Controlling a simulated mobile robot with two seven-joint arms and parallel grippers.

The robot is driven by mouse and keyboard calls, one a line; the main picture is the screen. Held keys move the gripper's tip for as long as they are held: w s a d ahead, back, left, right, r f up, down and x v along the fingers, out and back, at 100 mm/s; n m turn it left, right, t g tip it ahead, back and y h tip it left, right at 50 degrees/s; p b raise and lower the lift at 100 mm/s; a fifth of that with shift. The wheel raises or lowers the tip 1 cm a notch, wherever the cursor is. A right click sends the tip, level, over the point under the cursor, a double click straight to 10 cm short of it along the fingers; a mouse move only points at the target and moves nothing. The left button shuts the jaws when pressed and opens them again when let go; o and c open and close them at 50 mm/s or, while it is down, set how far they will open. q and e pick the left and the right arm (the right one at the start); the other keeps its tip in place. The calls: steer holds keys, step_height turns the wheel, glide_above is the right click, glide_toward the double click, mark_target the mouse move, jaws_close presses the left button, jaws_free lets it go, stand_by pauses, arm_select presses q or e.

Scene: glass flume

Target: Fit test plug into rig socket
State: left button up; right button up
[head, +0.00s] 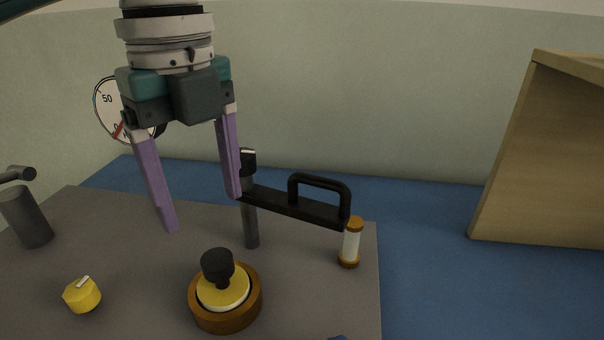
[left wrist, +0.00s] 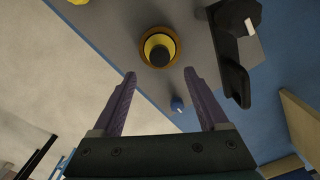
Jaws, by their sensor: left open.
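A black knob on a yellow disc (head: 217,270), which looks like the test plug, sits inside a brown ring (head: 201,317) on the grey board. I cannot tell whether this ring is the rig socket or a stand. The plug also shows in the left wrist view (left wrist: 158,54), just beyond my fingertips. My left gripper (head: 203,213) is open and empty, its purple fingers pointing down, above and apart from the plug. The fingers also frame the lower part of the left wrist view (left wrist: 160,73). My right gripper is not in view.
A dark post with a black handled arm (head: 290,204) stands right of the gripper, near a white cylinder with brown ends (head: 351,243). A yellow knob (head: 82,295) and a grey cylinder (head: 27,217) are left. A round gauge (head: 110,108) is behind. A wooden panel (head: 540,150) stands right.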

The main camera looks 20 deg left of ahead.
arm_select(q)
steer(key=s+d+f+n+t+h, duration=0.2)
steer(key=s+d+f+n+h, duration=0.1)
steer(key=s+d+f+n, duration=0.65)
steer(key=s+a+n+t+y, duration=0.1)
steer(key=s+a+n+y, duration=0.1)
steer(key=s+a+n, duration=0.4)
steer(key=n, duration=0.4)
steer(key=shift+s+n+t+y, duration=0.3)
steer(key=shift+n+y, duration=0.05)
steer(key=shift+y, duration=0.05)
steer(key=shift+a, duration=0.1)
